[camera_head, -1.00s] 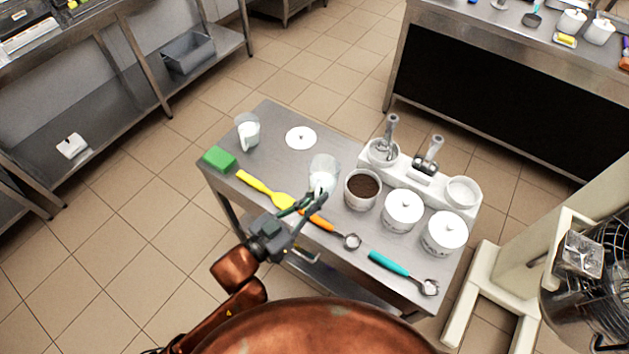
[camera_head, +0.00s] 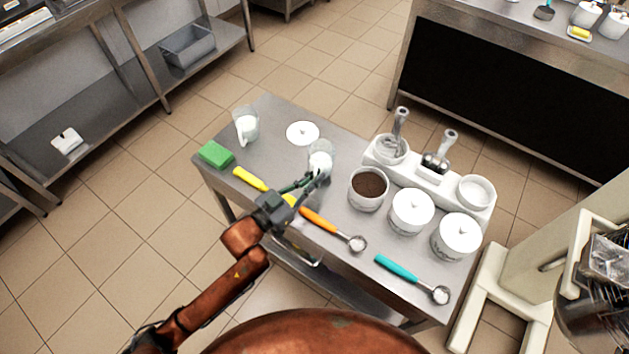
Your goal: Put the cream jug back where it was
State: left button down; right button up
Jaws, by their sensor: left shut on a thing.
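Two clear vessels with white contents are in the head view. One, the jug (camera_head: 320,156) at my left gripper (camera_head: 319,178), is upright behind the fingertips. My left gripper is shut on this jug, on its near side. I cannot tell whether its base touches the steel table (camera_head: 270,115). The other, a jug with a handle (camera_head: 246,124), stands at the table's far left corner. My right gripper is not in view.
A white lid (camera_head: 302,132) lies just behind the held jug. An open pot of dark powder (camera_head: 369,188), two lidded pots (camera_head: 411,210) and a white utensil holder (camera_head: 432,180) stand right. A green sponge (camera_head: 215,154) and yellow, orange and teal-handled tools lie along the near edge.

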pick_arm(q)
notch_tip(320, 180, down, 2)
jog(key=shift+r, duration=0.1)
jog(key=c, duration=2.1)
grip_release()
jog(key=shift+f, duration=0.2)
jog(key=shift+r, duration=0.2)
jog(key=p+v, duration=0.1)
jog(key=v, duration=1.1)
jog(key=shift+s+r+p, duration=0.1)
jog(key=shift+p, duration=0.3)
